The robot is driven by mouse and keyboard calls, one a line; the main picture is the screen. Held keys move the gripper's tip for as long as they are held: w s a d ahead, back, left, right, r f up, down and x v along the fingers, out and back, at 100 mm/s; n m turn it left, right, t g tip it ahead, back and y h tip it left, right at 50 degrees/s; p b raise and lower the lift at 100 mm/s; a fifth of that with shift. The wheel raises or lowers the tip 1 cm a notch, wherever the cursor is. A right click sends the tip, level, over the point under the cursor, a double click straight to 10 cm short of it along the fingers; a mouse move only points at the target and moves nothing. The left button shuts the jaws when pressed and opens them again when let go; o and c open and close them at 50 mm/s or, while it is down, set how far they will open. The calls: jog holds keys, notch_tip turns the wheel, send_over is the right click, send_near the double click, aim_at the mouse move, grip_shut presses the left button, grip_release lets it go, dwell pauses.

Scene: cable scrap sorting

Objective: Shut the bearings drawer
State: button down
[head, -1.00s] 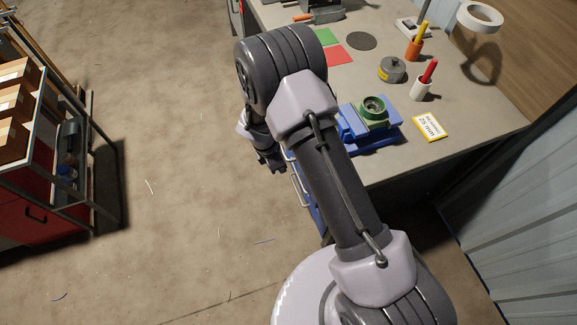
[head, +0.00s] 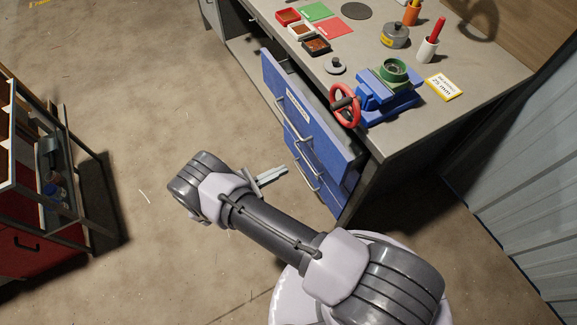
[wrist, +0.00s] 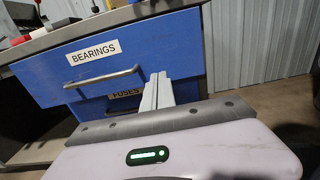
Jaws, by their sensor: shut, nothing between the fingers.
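The bearings drawer (head: 288,95) is the blue top drawer of the workbench. In the head view its front stands out from the bench, with a dark gap behind its far end. In the wrist view the drawer front (wrist: 180,45) bears the label BEARINGS (wrist: 93,52) and a metal bar handle (wrist: 105,77). My gripper (head: 285,170) is shut and empty, out in front of the drawers. In the wrist view the closed fingers (wrist: 160,78) overlap the drawer front just right of the handle; I cannot tell whether they touch it.
A FUSES drawer (wrist: 125,93) lies below. The bench top (head: 480,50) carries a blue vise (head: 390,100), a red handwheel (head: 345,108), small trays (head: 288,16) and pen cups (head: 427,48). A shelf cart (head: 50,215) stands left. Floor between is clear.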

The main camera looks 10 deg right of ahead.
aim_at(323, 151)
jog(key=b+x, duration=0.1)
jog(key=x, duration=1.2)
jog(key=shift+s+b, duration=0.1)
jog(key=shift+b, duration=0.2)
